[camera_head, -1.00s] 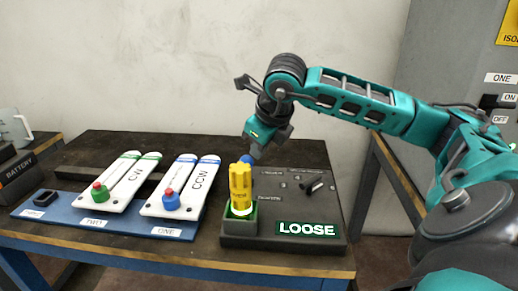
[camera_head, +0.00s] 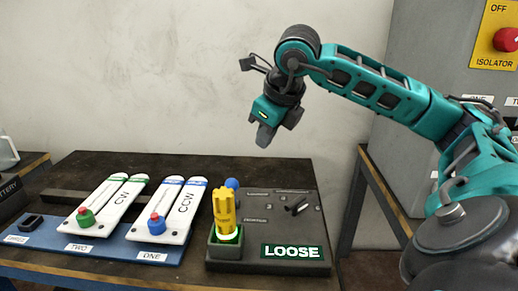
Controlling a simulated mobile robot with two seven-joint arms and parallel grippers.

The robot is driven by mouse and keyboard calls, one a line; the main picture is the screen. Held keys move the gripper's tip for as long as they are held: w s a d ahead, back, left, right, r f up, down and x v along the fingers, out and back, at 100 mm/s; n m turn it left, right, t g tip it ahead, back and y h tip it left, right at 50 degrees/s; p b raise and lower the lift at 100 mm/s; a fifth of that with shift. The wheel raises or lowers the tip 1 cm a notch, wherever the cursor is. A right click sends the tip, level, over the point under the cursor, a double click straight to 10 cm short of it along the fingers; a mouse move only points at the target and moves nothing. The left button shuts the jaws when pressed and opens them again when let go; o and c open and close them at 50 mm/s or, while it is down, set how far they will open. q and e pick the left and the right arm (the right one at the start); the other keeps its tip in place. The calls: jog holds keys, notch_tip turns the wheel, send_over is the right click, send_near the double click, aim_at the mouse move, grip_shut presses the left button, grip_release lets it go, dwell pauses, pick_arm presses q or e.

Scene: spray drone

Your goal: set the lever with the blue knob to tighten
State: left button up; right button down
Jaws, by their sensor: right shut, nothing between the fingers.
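The blue knob (camera_head: 232,184) of the lever shows at the back left of the dark grey panel box (camera_head: 272,232), partly hidden behind a yellow tool. The lever's shaft is hidden. A green sign (camera_head: 291,252) on the box's front reads LOOSE. My right gripper (camera_head: 264,138) is shut and empty, pointing down in the air above the box. In the picture it is above and a little right of the blue knob, clear of it. My left gripper is not in view.
The yellow tool (camera_head: 225,208) stands upright in a green-lined holder at the box's left. A black handle (camera_head: 298,205) is on the box's top. White drone arms with a green cap (camera_head: 86,218) and a blue cap (camera_head: 157,224) lie on a blue board to the left.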

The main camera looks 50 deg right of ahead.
jog(key=v, duration=0.2)
jog(key=shift+s+r, duration=0.15)
jog(key=shift+r, duration=0.15)
jog(key=shift+f, duration=0.1)
dwell(0.4)
